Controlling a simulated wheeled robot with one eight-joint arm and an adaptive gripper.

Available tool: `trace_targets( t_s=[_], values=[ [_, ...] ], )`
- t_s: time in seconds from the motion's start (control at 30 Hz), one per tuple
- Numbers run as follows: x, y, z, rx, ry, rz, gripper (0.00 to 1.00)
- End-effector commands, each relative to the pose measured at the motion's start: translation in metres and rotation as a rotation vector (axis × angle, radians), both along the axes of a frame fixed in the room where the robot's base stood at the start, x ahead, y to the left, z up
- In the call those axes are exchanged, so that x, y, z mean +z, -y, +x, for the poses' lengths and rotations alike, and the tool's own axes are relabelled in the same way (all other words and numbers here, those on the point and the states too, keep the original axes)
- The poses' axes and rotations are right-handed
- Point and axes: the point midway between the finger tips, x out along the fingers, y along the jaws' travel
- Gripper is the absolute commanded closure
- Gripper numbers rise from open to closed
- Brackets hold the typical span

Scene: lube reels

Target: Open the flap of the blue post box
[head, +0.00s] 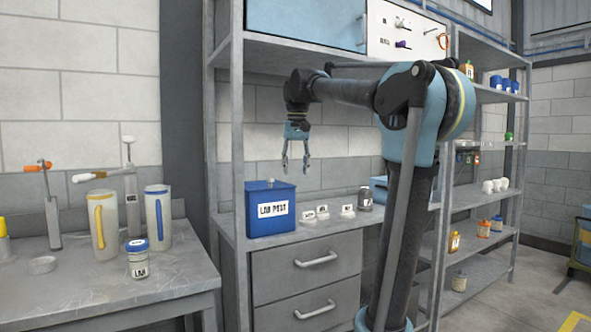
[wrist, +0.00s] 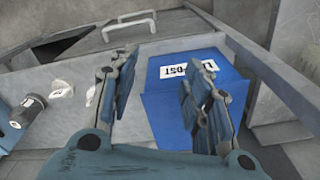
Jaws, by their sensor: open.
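The blue post box (head: 270,221) stands on the grey shelf at the left end, with a white label reading "LAB POST" on its front. A small light knob shows on its top in the head view, and its lid looks closed. In the wrist view the post box (wrist: 165,120) lies below and beyond my fingers, with the right finger covering part of its top and label. My gripper (head: 296,168) hangs fingers down above the shelf, a little right of and above the box. It is open and empty in the wrist view (wrist: 160,85), apart from the box.
Small white labelled items (head: 322,213) and a grey jar (head: 365,198) stand right of the box. Shelf uprights (head: 238,140) flank the bay, and a blue cabinet (head: 305,22) is above. The left table (head: 150,280) holds jugs. Drawers (head: 305,265) lie below the shelf.

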Motion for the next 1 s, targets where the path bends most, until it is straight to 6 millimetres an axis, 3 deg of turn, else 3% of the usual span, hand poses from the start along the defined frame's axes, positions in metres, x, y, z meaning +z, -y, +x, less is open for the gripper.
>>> trace_targets(
  t_s=[0.2, 0.37, 0.67, 1.0],
  values=[
    [-0.004, 0.004, -0.004, -0.001, 0.002, 0.000, 0.55],
    [-0.029, 0.022, -0.026, -0.008, 0.013, 0.002, 0.55],
    [-0.112, 0.068, -0.091, -0.019, 0.049, 0.005, 0.55],
    [-0.225, 0.109, -0.171, -0.030, 0.090, 0.001, 0.55]
  ],
)
